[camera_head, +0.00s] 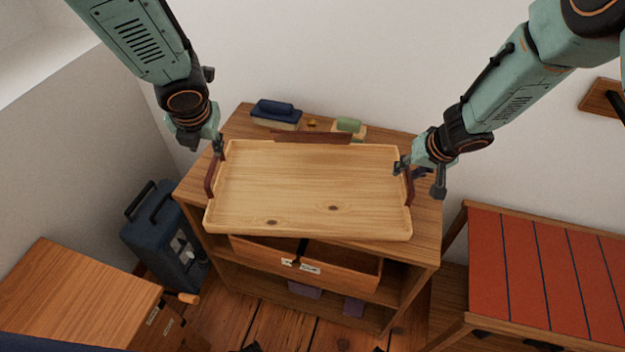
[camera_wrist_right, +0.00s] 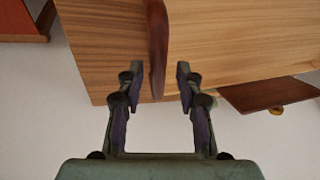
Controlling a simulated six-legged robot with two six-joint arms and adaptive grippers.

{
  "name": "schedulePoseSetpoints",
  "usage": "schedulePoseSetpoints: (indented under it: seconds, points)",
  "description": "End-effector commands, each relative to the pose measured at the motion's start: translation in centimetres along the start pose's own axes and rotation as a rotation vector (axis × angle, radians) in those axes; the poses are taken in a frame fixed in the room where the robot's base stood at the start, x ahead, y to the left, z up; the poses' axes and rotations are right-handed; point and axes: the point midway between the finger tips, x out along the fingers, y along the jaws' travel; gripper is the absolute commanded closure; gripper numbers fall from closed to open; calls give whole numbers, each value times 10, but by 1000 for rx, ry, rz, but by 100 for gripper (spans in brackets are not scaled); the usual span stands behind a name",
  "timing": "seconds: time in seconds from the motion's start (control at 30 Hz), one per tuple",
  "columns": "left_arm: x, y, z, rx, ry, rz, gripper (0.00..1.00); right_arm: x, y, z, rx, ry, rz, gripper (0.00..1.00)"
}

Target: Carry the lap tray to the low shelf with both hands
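The lap tray (camera_head: 310,190) is a pale wooden tray with a raised rim and a dark brown handle at each end. It lies over the top of a wooden shelf unit (camera_head: 428,235), its front edge near the unit's front; I cannot tell whether it touches. My left gripper (camera_head: 217,150) is at the far end of the left handle (camera_head: 210,178); its finger gap is unclear. My right gripper (camera_wrist_right: 158,85) is open, with its fingers on either side of the right handle (camera_wrist_right: 157,45) and visible gaps. The right handle also shows in the head view (camera_head: 409,187).
Behind the tray are a dark brown board (camera_head: 312,136), a blue-topped object (camera_head: 275,113) and a green-topped object (camera_head: 350,126). An open drawer (camera_head: 335,272) sits below. A dark blue case (camera_head: 160,235) stands left. A red-topped bench (camera_head: 545,270) stands right.

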Motion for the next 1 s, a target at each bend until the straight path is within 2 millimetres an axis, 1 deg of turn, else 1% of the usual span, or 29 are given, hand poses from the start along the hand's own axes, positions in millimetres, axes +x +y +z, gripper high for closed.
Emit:
schedulePoseSetpoints:
  seconds: [0.03,0.3,0.47,0.7,1.0]
  points:
    - [0,0,0,0,0,0,64,-9,0,-1,1,3,0,64]
    - [0,0,0,0,0,0,64,-62,-1,-1,-1,4,-1,64]
    - [0,0,0,0,0,0,64,-90,-1,0,-2,4,-1,64]
    - [0,0,0,0,0,0,64,-107,-1,0,-2,2,1,64]
    - [0,0,0,0,0,0,64,-110,-1,0,-1,1,1,64]
